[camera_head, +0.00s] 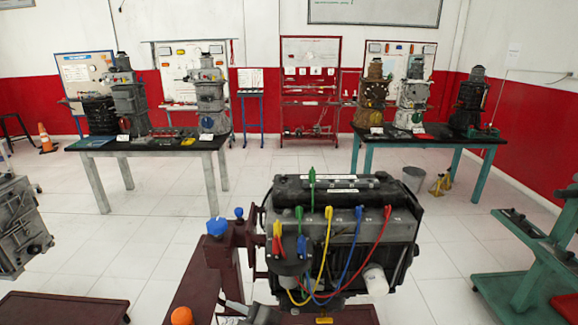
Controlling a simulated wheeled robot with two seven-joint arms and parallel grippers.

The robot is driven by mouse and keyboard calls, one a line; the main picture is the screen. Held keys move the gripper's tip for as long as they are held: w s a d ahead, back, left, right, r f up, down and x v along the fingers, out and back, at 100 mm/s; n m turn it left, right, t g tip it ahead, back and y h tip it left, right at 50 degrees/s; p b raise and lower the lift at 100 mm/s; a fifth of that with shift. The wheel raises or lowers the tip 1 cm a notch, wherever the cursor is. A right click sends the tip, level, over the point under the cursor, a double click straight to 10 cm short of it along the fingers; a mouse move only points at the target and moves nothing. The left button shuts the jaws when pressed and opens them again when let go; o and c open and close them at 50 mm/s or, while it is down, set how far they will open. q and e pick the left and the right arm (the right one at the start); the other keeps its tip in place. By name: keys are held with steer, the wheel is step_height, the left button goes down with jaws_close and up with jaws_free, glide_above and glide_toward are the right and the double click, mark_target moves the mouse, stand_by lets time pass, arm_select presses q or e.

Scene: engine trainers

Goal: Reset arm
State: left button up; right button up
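Neither of my grippers can be made out in the head view, and no arm of mine shows clearly. An engine trainer (340,225) stands close in front of me, dark on top with a grey side. Red, yellow, blue and green leads (357,240) loop across its front. It is mounted on a dark red stand (205,270) that carries a blue knob (217,227) and an orange knob (182,316). A small grey and black part (255,313) shows at the bottom edge, and I cannot tell what it is.
Two tables, one at the back left (150,145) and one at the back right (440,136), hold several engine units. A green stand (530,270) is at right, a grey engine (20,225) at left. White floor (125,250) lies open between.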

steer(key=s+d+f+m+h, duration=0.2)
steer(key=d+f+m+h, duration=0.15)
steer(key=d+f, duration=0.4)
steer(key=s+d+f+m+h, duration=0.3)
steer(key=d+f+m, duration=0.15)
steer(key=d, duration=0.65)
steer(key=s+d+f+m+g+h, duration=0.3)
steer(key=s+d+m, duration=0.1)
steer(key=s+d, duration=0.5)
steer(key=s+d+f+m+g+h, duration=0.2)
steer(key=s+d+f+m, duration=0.1)
steer(key=s+d, duration=0.65)
step_height(320, 180, down, 27)
steer(key=g+b, duration=0.1)
steer(key=b, duration=0.1)
steer(key=s+d+f+g, duration=0.1)
steer(key=s+d+f, duration=0.1)
steer(key=s+f, duration=1.4)
step_height(320, 180, down, 2)
steer(key=shift+s+d+b, duration=0.15)
steer(key=shift+d+b, duration=0.15)
steer(key=shift+b, duration=0.15)
